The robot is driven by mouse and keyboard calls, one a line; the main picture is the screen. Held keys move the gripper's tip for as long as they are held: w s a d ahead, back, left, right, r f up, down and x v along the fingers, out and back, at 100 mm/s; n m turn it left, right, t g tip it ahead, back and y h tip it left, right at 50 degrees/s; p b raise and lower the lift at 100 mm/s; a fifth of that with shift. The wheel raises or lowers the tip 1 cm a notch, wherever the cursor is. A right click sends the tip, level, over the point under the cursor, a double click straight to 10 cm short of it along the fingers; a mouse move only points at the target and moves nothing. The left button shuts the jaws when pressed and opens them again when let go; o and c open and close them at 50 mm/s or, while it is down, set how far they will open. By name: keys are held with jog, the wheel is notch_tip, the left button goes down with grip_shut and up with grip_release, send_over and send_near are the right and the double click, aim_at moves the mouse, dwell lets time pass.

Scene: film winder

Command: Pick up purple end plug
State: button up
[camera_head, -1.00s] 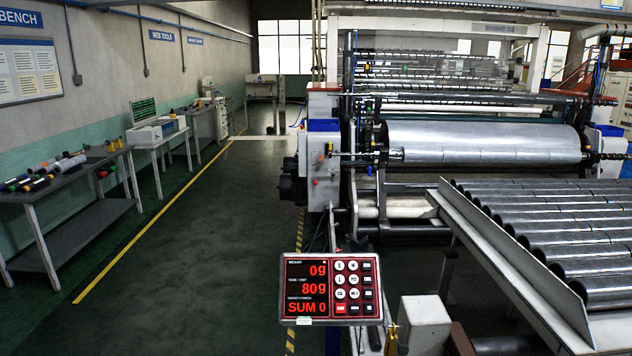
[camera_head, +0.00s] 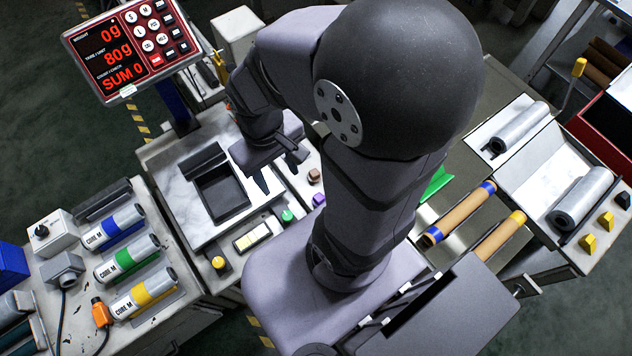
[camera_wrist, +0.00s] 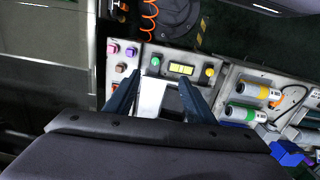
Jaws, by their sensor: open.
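A small purple end plug (camera_head: 318,200) stands on the pale bench strip, close to the left side of my arm. In the wrist view, small plugs sit left of my fingers: a pink-purple one (camera_wrist: 112,47), a bluish-purple one (camera_wrist: 132,51) and a brown one (camera_wrist: 120,67). They are too small to tell their exact shape. My gripper (camera_head: 280,170) is open and empty above the bench, beside the dark scale tray (camera_head: 222,192), up and left of the purple plug. Its two fingers (camera_wrist: 159,88) point apart in the wrist view.
A brown plug (camera_head: 313,176) and a green button (camera_head: 287,215) are close by. A yellow button (camera_head: 218,262) and lit display (camera_head: 252,237) lie nearer.

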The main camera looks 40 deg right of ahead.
notch_tip(320, 180, down, 10)
jog(key=s+d+n+g+h+b, duration=0.1)
jog(key=s+n+g+h+b, duration=0.15)
jog(key=b, duration=0.35)
jog(key=n+t+h+b, duration=0.4)
jog(key=n+h+b, duration=0.7)
jog(key=n+b, duration=0.55)
send_near(315, 201)
jog(key=shift+m+y, duration=0.25)
jog(key=shift+m, duration=0.35)
jog(key=x, duration=0.1)
jog(key=b+x, duration=0.1)
jog(key=x, duration=0.2)
jog(key=shift+d+r, duration=0.25)
jog(key=shift+r, duration=0.1)
jog(key=shift+w+f, duration=0.1)
jog(key=shift+f, duration=0.05)
jog(key=shift+s+x, duration=0.1)
jog(key=shift+x, duration=1.7)
jog(key=shift+s+x, duration=0.15)
jog(key=shift+x, duration=1.7)
jog(key=c, duration=0.9)
